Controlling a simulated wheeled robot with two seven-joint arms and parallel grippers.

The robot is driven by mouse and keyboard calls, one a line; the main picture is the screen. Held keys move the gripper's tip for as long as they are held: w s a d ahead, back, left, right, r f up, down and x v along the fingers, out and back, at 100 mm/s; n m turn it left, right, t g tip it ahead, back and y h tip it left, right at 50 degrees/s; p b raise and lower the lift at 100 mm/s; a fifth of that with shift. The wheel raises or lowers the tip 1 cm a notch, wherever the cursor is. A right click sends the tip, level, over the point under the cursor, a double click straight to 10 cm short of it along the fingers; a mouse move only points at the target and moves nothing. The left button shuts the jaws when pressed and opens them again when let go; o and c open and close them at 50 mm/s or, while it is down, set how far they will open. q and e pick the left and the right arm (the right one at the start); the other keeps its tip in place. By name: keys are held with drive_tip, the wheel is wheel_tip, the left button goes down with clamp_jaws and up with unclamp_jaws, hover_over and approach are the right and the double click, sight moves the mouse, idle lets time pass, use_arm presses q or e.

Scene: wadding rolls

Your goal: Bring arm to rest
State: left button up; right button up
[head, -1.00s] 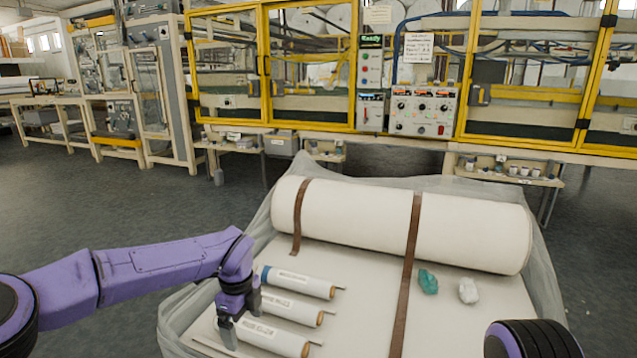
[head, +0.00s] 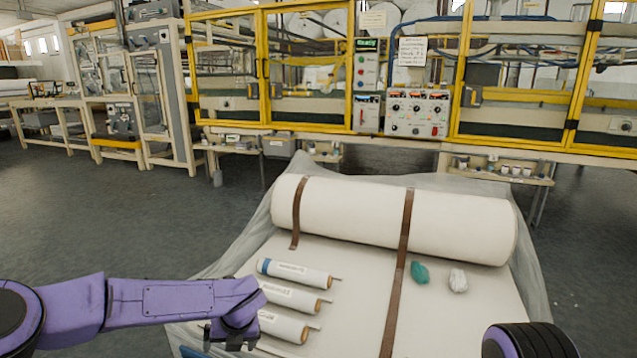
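My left arm comes in from the left, and its gripper (head: 228,338) hangs over the left edge of the white platform, beside the nearest small roll. Its fingers are dark and partly cut off by the view, so their opening is unclear. Three small labelled rolls lie side by side: a blue-ended one (head: 297,273), a middle one (head: 292,297) and a near one (head: 284,326). My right arm shows only as a dark and purple link at the bottom right. Its gripper is out of view.
A large white wadding roll (head: 450,225) with brown straps lies across the back of the platform. A green wad (head: 419,272) and a white wad (head: 458,280) sit right of the strap. Yellow-framed machinery with a control panel (head: 417,112) stands behind. Grey floor is clear at left.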

use_arm(q)
drive_tip(key=s+a+f+m+t+y, duration=0.1)
drive_tip(key=s+f+m+t, duration=0.1)
drive_tip(key=s+f+m, duration=0.7)
drive_tip(key=s+a+f+m+t, duration=0.2)
drive_tip(key=s+f+m, duration=0.3)
drive_tip(key=m, duration=0.6)
drive_tip(key=s+a+f+m+g+h, duration=0.1)
drive_tip(key=s+a+f+m+g, duration=0.15)
drive_tip(key=s+m, duration=0.6)
drive_tip(key=s+a+f+m+g+h, duration=0.1)
drive_tip(key=s+a+f+m, duration=0.25)
drive_tip(key=s, duration=0.95)
wheel_tip(320, 180, up, 23)
drive_tip(key=s+a+p, duration=0.1)
drive_tip(key=p, duration=2.2)
drive_tip(key=shift+s+f+y+p, duration=0.2)
drive_tip(key=shift+s+y+p, duration=0.1)
drive_tip(key=shift+y+p, duration=0.1)
